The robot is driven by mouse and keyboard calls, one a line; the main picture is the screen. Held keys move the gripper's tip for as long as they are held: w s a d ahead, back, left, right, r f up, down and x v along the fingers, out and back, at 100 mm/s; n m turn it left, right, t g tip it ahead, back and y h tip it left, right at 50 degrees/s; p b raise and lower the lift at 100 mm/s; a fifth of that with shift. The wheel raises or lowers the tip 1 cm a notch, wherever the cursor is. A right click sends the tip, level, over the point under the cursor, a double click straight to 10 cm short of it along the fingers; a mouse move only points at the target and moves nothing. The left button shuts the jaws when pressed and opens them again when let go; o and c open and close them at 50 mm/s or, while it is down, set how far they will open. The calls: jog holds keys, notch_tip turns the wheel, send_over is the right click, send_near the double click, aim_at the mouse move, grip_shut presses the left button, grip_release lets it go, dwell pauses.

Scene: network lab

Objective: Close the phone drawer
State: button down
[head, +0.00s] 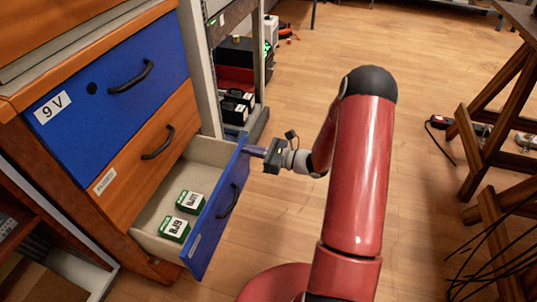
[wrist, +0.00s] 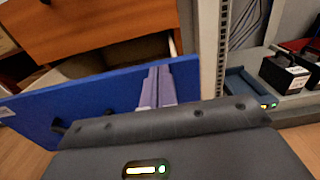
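A bottom drawer with a blue front (head: 217,214) stands pulled out of the wooden cabinet. Its label is too small to read, so I cannot confirm that it is the phone drawer. Two green-and-white boxes, one (head: 190,201) behind the other (head: 174,229), lie inside it. My gripper (head: 250,151) is at the right end of the drawer front, near its top edge, on the outer side. In the wrist view, the purple fingers (wrist: 157,84) lie side by side with no clear gap, against or just before the blue panel (wrist: 95,100). Contact is not certain.
Above are a closed orange drawer (head: 150,160) and a closed blue drawer (head: 115,88) marked 9 V. A rack (head: 245,70) with black batteries stands right of the cabinet. A wooden trestle (head: 490,110) is at the far right. The floor between is mostly clear.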

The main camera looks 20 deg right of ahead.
aim_at(216, 142)
jog(key=b+x, duration=0.1)
jog(key=x, duration=1.1)
jog(key=shift+d, duration=0.1)
